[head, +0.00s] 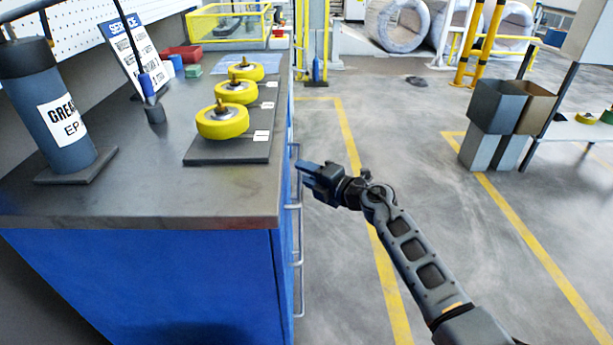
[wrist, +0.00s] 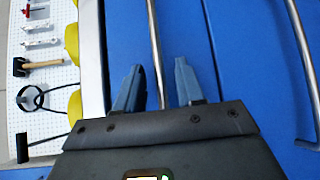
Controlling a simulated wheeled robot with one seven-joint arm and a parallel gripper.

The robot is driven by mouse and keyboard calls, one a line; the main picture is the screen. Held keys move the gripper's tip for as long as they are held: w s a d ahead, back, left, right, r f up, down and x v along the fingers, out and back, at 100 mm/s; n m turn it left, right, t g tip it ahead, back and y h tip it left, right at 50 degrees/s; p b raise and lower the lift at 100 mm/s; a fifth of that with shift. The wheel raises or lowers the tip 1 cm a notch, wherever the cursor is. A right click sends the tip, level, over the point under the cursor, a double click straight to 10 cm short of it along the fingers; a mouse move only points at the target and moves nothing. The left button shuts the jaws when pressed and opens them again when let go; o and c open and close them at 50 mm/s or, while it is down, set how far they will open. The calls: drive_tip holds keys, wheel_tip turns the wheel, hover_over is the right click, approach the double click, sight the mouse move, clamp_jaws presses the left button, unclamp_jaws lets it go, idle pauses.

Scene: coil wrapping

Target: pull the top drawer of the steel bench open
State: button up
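The steel bench (head: 140,190) has a blue body and a dark top, and its drawer side faces right. The top drawer's bar handle (wrist: 153,30) runs lengthwise in the wrist view, nearest the bench-top edge. My gripper (head: 303,168) is at the bench's right side, just below the top edge. In the wrist view my gripper (wrist: 157,75) is open, one finger on each side of the bar, with a gap showing on both sides. The blue top drawer front (wrist: 122,35) looks flush. In the head view the gripper partly hides this handle.
A lower handle (head: 300,265) sticks out below; another bar shows in the wrist view (wrist: 305,50). Yellow wheels (head: 222,120) on a dark mat and a grease cylinder (head: 45,110) stand on the bench. The floor (head: 345,260) right of the bench is clear.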

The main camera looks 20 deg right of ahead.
clamp_jaws()
idle(0.4)
idle(0.4)
